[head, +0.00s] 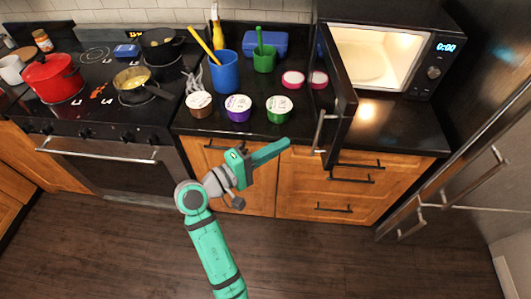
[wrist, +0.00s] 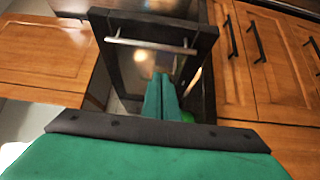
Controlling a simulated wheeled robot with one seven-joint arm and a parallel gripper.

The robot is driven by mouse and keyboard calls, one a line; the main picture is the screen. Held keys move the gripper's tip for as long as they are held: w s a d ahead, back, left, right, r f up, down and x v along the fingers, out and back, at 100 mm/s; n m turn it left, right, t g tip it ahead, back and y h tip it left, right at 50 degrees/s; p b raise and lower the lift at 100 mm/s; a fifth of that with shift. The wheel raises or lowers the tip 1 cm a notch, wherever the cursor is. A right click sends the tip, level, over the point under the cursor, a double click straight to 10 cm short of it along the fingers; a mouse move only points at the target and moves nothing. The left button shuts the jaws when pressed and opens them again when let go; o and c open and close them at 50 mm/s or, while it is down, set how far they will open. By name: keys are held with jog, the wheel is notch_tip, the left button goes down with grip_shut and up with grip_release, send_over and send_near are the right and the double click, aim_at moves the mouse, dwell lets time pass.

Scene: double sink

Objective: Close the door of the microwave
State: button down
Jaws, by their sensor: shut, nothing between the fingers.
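The black microwave (head: 395,22) stands at the back right of the counter, with its lit inside showing. Its door (head: 343,100) is wide open, swung out toward the front, with a metal handle (head: 319,132) near its free edge. The door also shows in the wrist view (wrist: 205,38), with its handle (wrist: 150,46) across the upper part. My gripper (head: 287,144) is shut and empty, left of the door's free edge and in front of the counter. In the wrist view my fingers (wrist: 161,78) lie together, pointing toward the door; whether they touch it I cannot tell.
Several lidded cups (head: 238,107), a blue cup (head: 224,72) and a green cup (head: 264,60) stand on the counter left of the door. A stove with a red pot (head: 52,78) is at the left. A steel fridge (head: 470,185) is at the right. The floor in front is clear.

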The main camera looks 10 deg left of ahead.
jog(key=w+d, duration=0.2)
jog(key=d, duration=0.3)
jog(key=shift+d, duration=0.3)
jog(key=shift+w, duration=0.1)
